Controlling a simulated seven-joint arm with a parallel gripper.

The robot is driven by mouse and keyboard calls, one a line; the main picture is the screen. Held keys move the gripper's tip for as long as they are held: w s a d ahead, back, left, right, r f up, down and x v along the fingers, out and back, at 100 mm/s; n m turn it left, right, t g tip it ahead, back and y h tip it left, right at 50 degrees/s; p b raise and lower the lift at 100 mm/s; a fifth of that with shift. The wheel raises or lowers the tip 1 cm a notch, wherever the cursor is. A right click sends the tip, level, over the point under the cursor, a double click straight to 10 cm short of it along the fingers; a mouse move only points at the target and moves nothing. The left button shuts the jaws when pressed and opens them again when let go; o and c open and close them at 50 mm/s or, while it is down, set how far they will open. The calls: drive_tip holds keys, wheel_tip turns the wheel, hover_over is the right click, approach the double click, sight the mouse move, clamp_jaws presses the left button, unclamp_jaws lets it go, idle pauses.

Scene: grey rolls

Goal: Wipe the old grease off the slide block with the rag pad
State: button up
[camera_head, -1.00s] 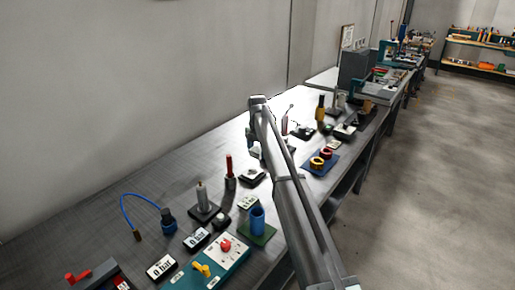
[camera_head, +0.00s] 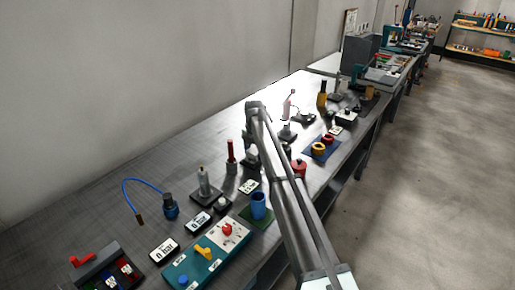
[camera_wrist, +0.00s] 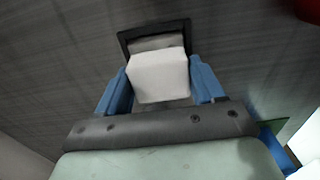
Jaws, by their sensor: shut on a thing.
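A white, boxy pad (camera_wrist: 160,80), which I take for the rag pad, sits between the two blue fingers of my gripper (camera_wrist: 158,68) in the wrist view. My gripper is shut on it. Just beyond the pad is a dark square frame or base (camera_wrist: 126,40) with a grey block (camera_wrist: 155,43) inside it, likely the slide block. The pad hides its near part, so I cannot tell whether they touch or whether grease is on it. In the head view my arm bends down to the bench, and the gripper end is small and unclear there.
On the bench (camera_head: 95,215) a red-topped post (camera_head: 230,155) and a grey cylinder on a base (camera_head: 204,184) stand left of my arm. A blue cup (camera_head: 258,205) and a teal switch panel (camera_head: 210,258) are nearer. A red object (camera_head: 298,168) is close on the right.

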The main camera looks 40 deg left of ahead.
sight(248, 161)
drive_tip(key=s, duration=0.4)
drive_tip(key=shift+w, duration=3.45)
drive_tip(key=shift+w+r, duration=0.15)
wheel_tip(248, 161, up, 8)
